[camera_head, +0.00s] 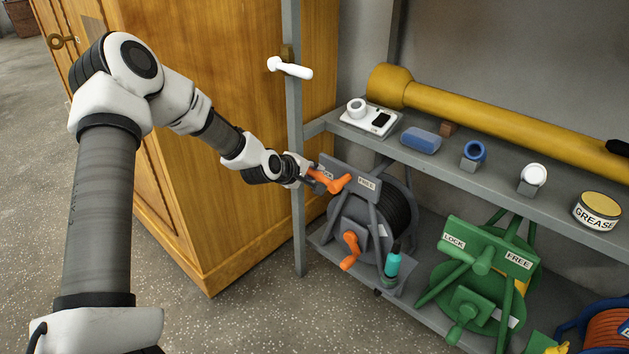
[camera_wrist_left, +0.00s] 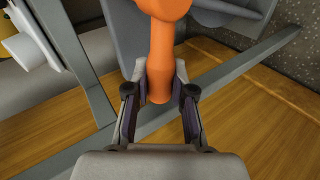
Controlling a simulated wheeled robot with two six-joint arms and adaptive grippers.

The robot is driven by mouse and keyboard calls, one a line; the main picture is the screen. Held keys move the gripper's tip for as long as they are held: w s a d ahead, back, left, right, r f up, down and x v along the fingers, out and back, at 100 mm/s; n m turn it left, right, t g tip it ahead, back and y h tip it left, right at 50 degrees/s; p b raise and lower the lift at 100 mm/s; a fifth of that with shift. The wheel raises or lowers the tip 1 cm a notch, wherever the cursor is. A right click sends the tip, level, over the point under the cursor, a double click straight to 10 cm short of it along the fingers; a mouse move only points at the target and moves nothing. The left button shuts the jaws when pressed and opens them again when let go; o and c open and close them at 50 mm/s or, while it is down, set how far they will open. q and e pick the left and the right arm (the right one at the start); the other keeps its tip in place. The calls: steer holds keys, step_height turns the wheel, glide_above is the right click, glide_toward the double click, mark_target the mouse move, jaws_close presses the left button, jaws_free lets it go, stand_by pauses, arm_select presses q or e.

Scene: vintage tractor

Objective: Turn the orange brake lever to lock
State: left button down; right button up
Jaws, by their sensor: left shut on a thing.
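The orange brake lever (camera_head: 332,182) sits on top of the grey reel (camera_head: 352,222) with black hose, on the lower shelf. A FREE label (camera_head: 367,184) is to the right of the lever, and a LOCK label to its left is partly hidden. My left gripper (camera_head: 304,170) reaches in from the left and is shut on the lever's end. In the left wrist view the lever (camera_wrist_left: 163,50) comes down from the top, and its rounded end is between the two fingers of the gripper (camera_wrist_left: 160,100). My right gripper is not in view.
A wooden cabinet (camera_head: 235,120) stands close under my left arm. A grey shelf post (camera_head: 296,220) with a white handle (camera_head: 290,68) is near the wrist. A green reel (camera_head: 480,265) stands to the right. The upper shelf holds a yellow tube (camera_head: 500,117) and a grease tin (camera_head: 597,211).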

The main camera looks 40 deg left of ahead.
arm_select(q)
steer(key=shift+f+n+h+b, duration=0.4)
steer(key=shift+f+h+b, duration=0.1)
steer(key=shift+b, duration=0.7)
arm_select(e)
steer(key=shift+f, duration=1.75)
arm_select(q)
steer(key=c, duration=1)
jaws_free()
steer(key=shift+o, duration=0.2)
step_height(320, 180, up, 10)
